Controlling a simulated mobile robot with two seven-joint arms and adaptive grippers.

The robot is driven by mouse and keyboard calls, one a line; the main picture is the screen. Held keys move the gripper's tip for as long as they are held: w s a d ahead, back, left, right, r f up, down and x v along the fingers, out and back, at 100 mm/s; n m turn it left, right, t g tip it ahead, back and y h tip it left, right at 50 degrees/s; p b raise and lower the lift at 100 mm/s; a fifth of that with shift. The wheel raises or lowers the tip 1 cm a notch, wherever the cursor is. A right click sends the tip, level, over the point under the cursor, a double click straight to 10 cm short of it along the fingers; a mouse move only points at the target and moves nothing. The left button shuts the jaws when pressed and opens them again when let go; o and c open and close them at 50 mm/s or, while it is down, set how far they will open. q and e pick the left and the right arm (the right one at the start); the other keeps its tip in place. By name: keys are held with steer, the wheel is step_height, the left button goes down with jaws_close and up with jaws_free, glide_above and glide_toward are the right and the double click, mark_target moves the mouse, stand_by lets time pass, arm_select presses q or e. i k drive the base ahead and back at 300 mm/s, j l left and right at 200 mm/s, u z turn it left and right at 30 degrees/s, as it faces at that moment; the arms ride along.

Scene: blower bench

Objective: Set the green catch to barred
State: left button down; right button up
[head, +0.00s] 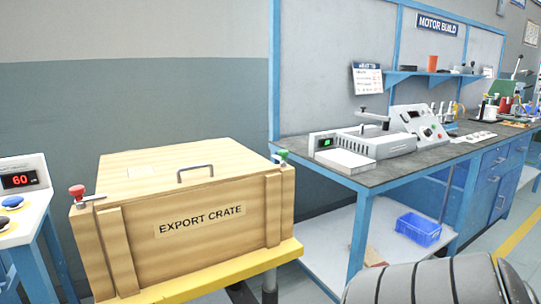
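The green catch (282,156) sits at the top right corner of a wooden crate (205,248) labelled EXPORT CRATE. It shows as a small green knob on a base at the lid's edge; it is too small to tell its setting. A red catch (77,192) sits at the crate's top left corner, with a short metal bar (95,198) beside it. The crate's lid (150,188) is down and has a grey handle (195,171). Neither of my grippers is in view.
The crate stands on a yellow-edged stand (275,262). A panel with a red 60 display (20,180) is at left. A workbench (395,172) with a grey machine (378,140) is at right, a blue bin (418,230) below. A grey ribbed shape (420,283) fills the bottom right.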

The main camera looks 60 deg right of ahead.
mark_target(283, 153)
steer(key=z, duration=1.95)
